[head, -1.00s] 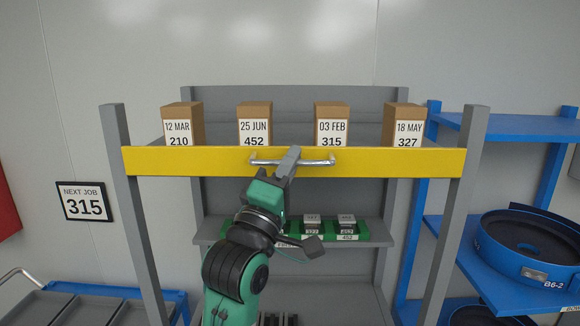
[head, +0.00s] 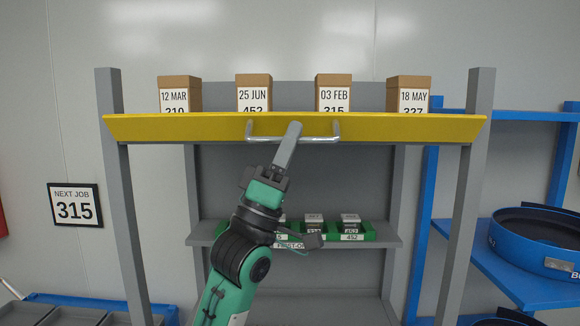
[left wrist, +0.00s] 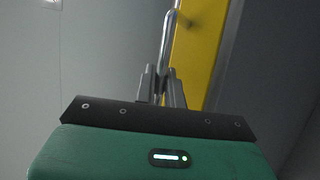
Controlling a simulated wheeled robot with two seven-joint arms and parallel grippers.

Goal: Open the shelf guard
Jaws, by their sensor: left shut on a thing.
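The shelf guard (head: 390,128) is a yellow bar across the front of the grey shelf's top level. It is tilted, its lower edge swung out toward me. Its metal handle (head: 318,138) hangs at the middle of the bar. My left gripper (head: 294,132) is shut on the handle, reaching up from below. In the left wrist view the fingers (left wrist: 160,82) close around the handle bar, with the yellow guard (left wrist: 195,50) behind. My right gripper is not in view.
Several brown boxes with date and number labels, such as the 03 FEB box (head: 333,93), stand behind the guard. A lower shelf (head: 385,241) holds a green tray with small items. A blue rack (head: 500,262) stands at right. A sign (head: 74,205) reads NEXT JOB 315.

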